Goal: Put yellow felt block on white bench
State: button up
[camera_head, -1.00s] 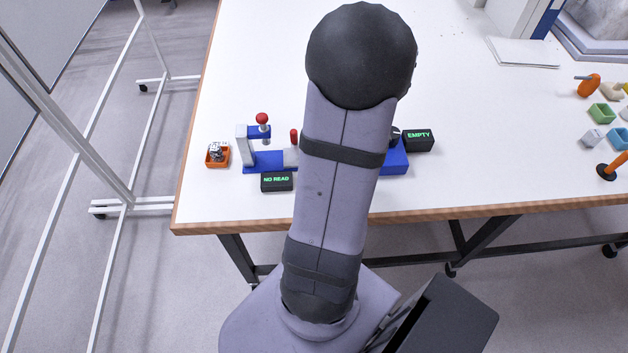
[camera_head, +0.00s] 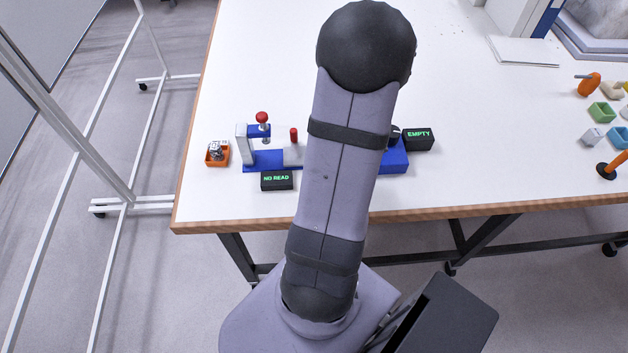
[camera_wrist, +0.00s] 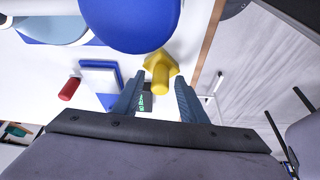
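In the wrist view a yellow piece (camera_wrist: 160,72), with a wide angular part and a narrower stub, shows between the tips of my gripper (camera_wrist: 161,80). The two fingers stand apart with gaps on both sides of the stub, so my gripper is open. I cannot tell how far the yellow piece lies beyond the tips, or whether it is felt. In the head view my arm hides my gripper and the yellow piece. The white bench (camera_head: 480,110) is a wide white tabletop with a wooden edge.
A blue-based fixture with a red knob (camera_head: 262,117) stands left of my arm, near a "NO READ" display (camera_head: 277,180) and an orange tray (camera_head: 217,159). An "EMPTY" display (camera_head: 418,139) is right. Small coloured pieces (camera_head: 601,112) lie far right. A large blue rounded shape (camera_wrist: 130,22) looms in the wrist view.

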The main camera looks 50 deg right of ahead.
jog(key=shift+r, duration=0.1)
jog(key=shift+r, duration=0.1)
jog(key=b+v, duration=0.1)
jog(key=v, duration=1.1)
jog(key=shift+b, duration=0.4)
jog(key=w+a+f+m+g+h, duration=0.1)
jog(key=w+a+f+m, duration=0.1)
jog(key=a, duration=1)
jog(key=w+a+f+m+g+h, duration=0.1)
jog(key=a+f+m, duration=0.4)
jog(key=a, duration=0.8)
jog(key=shift+w+m+g+h, duration=0.4)
jog(key=shift+w+g, duration=0.4)
jog(key=shift+w, duration=0.3)
jog(key=shift+a, duration=0.1)
